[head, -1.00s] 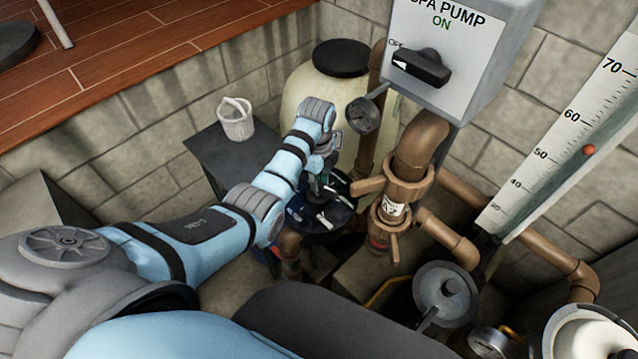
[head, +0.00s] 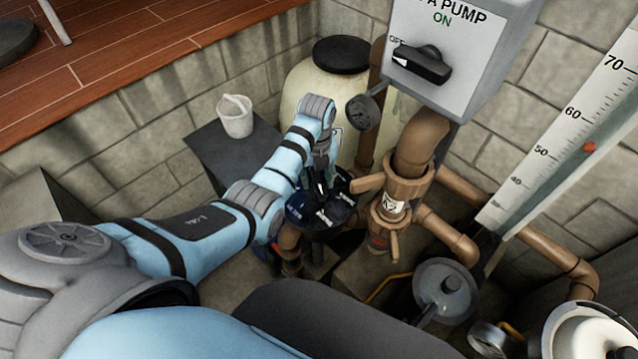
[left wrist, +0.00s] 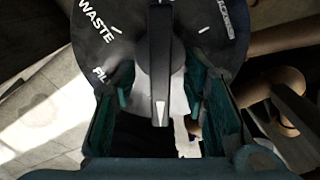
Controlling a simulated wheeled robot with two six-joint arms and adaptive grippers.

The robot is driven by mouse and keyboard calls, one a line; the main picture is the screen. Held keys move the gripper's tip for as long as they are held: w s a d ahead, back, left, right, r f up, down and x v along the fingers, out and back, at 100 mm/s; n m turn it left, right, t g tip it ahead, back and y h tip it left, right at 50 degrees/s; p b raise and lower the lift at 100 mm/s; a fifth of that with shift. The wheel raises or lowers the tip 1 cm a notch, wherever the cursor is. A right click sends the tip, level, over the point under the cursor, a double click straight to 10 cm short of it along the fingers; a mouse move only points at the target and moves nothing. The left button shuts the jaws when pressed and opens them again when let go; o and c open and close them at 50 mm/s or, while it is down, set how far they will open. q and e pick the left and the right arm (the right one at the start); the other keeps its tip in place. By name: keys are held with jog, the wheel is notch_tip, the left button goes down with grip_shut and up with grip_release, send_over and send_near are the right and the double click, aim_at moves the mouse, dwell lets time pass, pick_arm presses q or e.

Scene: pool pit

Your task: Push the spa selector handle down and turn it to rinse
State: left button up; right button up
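The spa selector is a round black dial with white lettering (head: 300,214), low beside the pale tank in the head view. In the left wrist view its dial face (left wrist: 105,45) shows WASTE and a partly hidden word starting "FIL". The dark handle (left wrist: 160,55) runs down the middle of that view, its white-marked tip toward the camera. My left gripper (left wrist: 162,95) is open, with one teal finger on each side of the handle. Gaps show between the fingers and the handle. In the head view my left gripper (head: 320,182) is over the dial. My right gripper is not in view.
A brown valve with pipes (head: 400,190) stands right beside the selector. A white bucket (head: 236,118) stands on a dark block (head: 215,150) to the left. The tank (head: 305,85) is behind.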

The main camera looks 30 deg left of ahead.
pick_arm(q)
notch_tip(320, 180, up, 7)
jog(key=shift+r, duration=0.1)
dwell(0.3)
dwell(0.4)
